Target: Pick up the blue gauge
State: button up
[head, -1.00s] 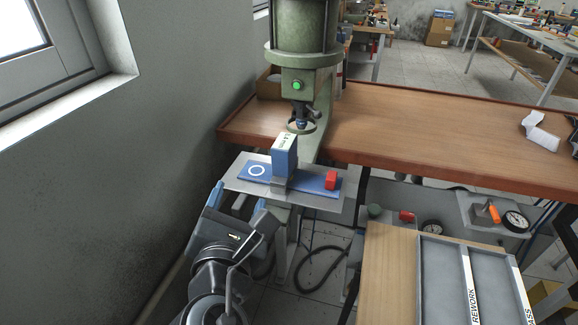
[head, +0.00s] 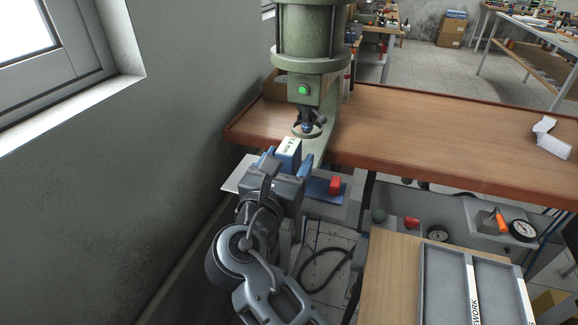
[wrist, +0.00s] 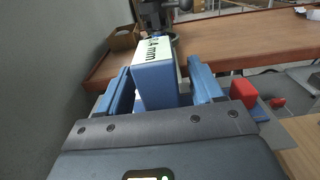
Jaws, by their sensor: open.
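The blue gauge (head: 288,152) is an upright blue block with a pale labelled top. It stands on the metal plate (head: 237,180) under the green press. In the wrist view the gauge (wrist: 155,82) stands between the two blue fingers of my gripper (wrist: 160,88), and its label ends in "mm". My gripper (head: 286,165) is open around it. A gap shows on the right side of the gauge; the left finger is very close to it. The gauge's lower part is hidden by my gripper in the head view.
A red block (head: 336,185) sits on the plate right of my gripper, also seen in the wrist view (wrist: 243,92). The press head (head: 306,125) hangs just behind the gauge. A wooden bench (head: 420,140) lies behind, and a grey wall (head: 170,170) stands left.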

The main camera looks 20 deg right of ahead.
jog(key=shift+w+d, duration=0.15)
jog(key=shift+w, duration=0.15)
jog(key=shift+c, duration=0.3)
grip_shut()
